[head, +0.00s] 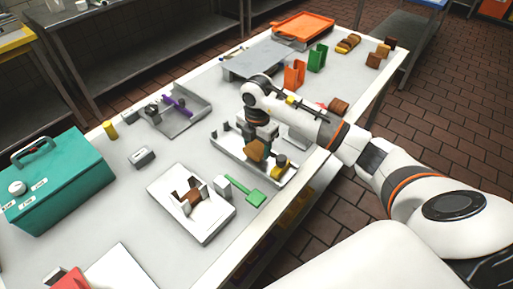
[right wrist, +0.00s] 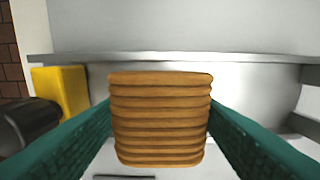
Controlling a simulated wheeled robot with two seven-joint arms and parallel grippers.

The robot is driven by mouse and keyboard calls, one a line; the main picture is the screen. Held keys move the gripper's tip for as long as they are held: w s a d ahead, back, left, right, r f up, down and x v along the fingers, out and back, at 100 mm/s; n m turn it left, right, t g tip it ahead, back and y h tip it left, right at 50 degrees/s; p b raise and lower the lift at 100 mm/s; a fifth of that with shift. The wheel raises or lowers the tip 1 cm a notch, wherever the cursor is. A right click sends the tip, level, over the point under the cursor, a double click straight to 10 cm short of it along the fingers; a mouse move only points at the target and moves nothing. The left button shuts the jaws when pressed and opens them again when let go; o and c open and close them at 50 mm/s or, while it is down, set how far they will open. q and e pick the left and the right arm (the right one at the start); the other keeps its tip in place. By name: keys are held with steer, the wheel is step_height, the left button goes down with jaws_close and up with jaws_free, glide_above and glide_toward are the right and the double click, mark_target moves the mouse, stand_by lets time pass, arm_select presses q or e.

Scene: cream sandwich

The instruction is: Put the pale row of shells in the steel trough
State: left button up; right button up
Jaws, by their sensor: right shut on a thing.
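My right gripper (head: 257,143) is shut on a tan, ribbed row of shells (head: 255,151), held between its two teal fingers. In the right wrist view the row of shells (right wrist: 160,118) fills the middle, with its ridges running across. In the head view it is over or inside a long, pale steel trough (head: 228,147). I cannot tell whether it touches the trough's floor. In the right wrist view a grey metal wall (right wrist: 230,80) stands behind the row. My left gripper is not in view.
A yellow block and dark cylinder (head: 280,163) are at the trough's near end. A white fixture (head: 167,190) and green scraper (head: 247,191) lie in front. A grey tray (head: 195,118) with a purple part is to the left. Orange (head: 295,74) and green (head: 317,58) holders stand behind.

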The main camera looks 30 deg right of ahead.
steer(key=shift+f, duration=1.05)
steer(key=o, duration=0.5)
steer(key=shift+f, duration=0.2)
steer(key=o, duration=0.5)
steer(key=shift+c, duration=0.2)
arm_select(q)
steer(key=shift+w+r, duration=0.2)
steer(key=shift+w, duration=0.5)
arm_select(e)
steer(key=shift+r, duration=0.15)
